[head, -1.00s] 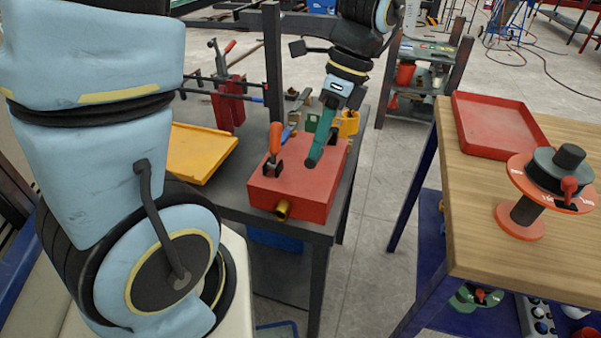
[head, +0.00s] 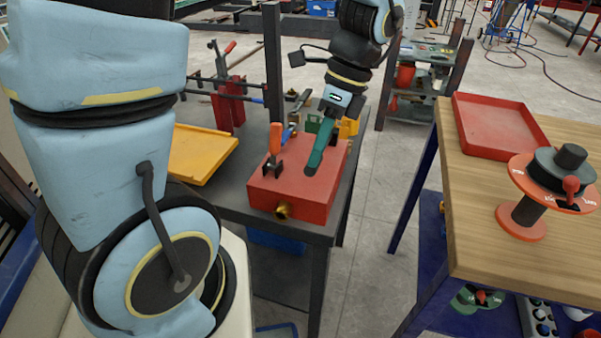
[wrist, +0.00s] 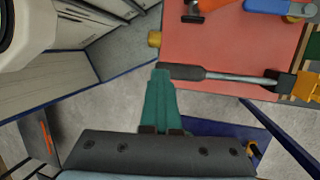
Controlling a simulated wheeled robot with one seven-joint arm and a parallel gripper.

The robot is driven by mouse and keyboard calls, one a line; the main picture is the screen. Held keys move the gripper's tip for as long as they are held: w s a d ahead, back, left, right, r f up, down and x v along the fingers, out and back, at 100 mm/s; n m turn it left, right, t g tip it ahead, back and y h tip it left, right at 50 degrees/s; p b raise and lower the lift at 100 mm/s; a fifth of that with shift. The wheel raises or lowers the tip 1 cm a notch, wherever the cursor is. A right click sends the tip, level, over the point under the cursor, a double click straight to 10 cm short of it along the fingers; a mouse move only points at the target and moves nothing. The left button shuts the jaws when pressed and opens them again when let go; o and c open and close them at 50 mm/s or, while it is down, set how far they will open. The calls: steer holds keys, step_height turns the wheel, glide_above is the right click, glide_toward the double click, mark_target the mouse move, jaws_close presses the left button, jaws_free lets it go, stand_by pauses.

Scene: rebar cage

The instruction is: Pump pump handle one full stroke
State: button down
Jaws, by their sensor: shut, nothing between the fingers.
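The red pump box (head: 300,188) sits at the near right corner of a dark table; it also shows in the wrist view (wrist: 235,45). The pump handle (wrist: 185,72), a metal rod with a dark grip, lies along the box's side in the wrist view. In the head view I cannot make the handle out clearly behind my gripper. My gripper (head: 312,170) has teal fingers, shut and empty, pointing down at the box. In the wrist view its fingertips (wrist: 162,74) are at the grip's free end; I cannot tell if they touch it.
An orange lever (head: 275,140) stands on the box, and a brass outlet (head: 283,210) sticks out in front. A yellow tray (head: 198,152) lies to the left. A wooden table (head: 510,215) with a red tray (head: 500,125) and a dial stand (head: 550,185) is right, across a floor gap.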

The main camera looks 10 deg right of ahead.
steer(key=shift+s+f, duration=0.1)
steer(key=shift+f, duration=0.55)
steer(key=shift+a+f, duration=0.1)
steer(key=shift+f, duration=0.1)
step_height(320, 180, up, 8)
steer(key=w+d+p, duration=0.1)
steer(key=w+p, duration=0.1)
steer(key=p, duration=0.6)
steer(key=shift+w+d+r, duration=0.2)
steer(key=shift+w+d, duration=0.05)
steer(key=shift+w, duration=0.05)
